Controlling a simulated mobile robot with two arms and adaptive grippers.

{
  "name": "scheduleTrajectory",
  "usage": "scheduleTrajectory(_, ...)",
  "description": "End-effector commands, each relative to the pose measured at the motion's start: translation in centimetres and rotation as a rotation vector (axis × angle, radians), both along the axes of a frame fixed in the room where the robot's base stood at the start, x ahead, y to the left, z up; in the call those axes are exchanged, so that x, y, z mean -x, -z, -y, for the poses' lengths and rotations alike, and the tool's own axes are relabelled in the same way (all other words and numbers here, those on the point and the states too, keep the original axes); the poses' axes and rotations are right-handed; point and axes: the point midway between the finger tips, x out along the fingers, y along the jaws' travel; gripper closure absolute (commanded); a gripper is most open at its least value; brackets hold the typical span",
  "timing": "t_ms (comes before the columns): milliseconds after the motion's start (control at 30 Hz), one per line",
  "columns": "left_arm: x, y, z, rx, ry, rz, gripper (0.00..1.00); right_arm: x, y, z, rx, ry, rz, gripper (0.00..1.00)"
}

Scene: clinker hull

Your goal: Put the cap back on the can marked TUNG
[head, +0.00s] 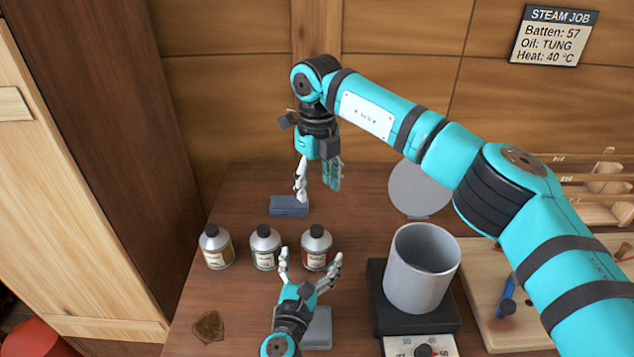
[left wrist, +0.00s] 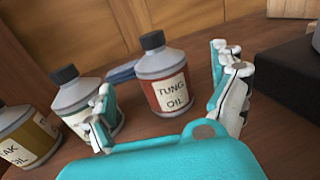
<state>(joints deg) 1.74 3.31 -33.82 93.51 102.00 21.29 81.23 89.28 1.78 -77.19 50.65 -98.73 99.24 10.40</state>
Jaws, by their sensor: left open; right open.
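The can marked TUNG OIL (left wrist: 170,93) has a red label and stands upright on the table. It is the rightmost of three cans, and it also shows in the head view (head: 317,250). A black cap (left wrist: 152,40) sits on its top. My left gripper (head: 311,263) is open and empty in front of this can, its fingers pointing towards it. In the left wrist view the can stands between and beyond the spread fingers.
Two more capped cans stand left of it, with a yellow label (head: 217,250) and a green label (head: 266,250). A grey pot (head: 415,285) stands on a black heater (head: 382,318) at right. A grey block (head: 319,330) and a brown rag-like piece (head: 208,327) lie in front.

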Motion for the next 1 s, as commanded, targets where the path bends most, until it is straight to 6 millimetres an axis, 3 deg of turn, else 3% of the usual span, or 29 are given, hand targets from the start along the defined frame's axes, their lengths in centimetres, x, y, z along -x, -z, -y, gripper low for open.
scheduleTrajectory(100, 2.6, 0.1, -0.6, -0.001, 0.000, -0.002, 0.05, 0.0, 0.0, 0.0, 0.000, 0.000, 0.000, 0.42)
scheduleTrajectory(333, 5.4, 0.0, -1.3, -0.001, -0.001, 0.000, 0.05, 0.0, 0.0, 0.0, 0.000, 0.000, 0.000, 0.42)
scheduleTrajectory(1000, 5.9, 0.0, -1.4, -0.002, 0.000, 0.000, 0.05, 0.0, 0.0, 0.0, 0.000, 0.000, 0.000, 0.42)
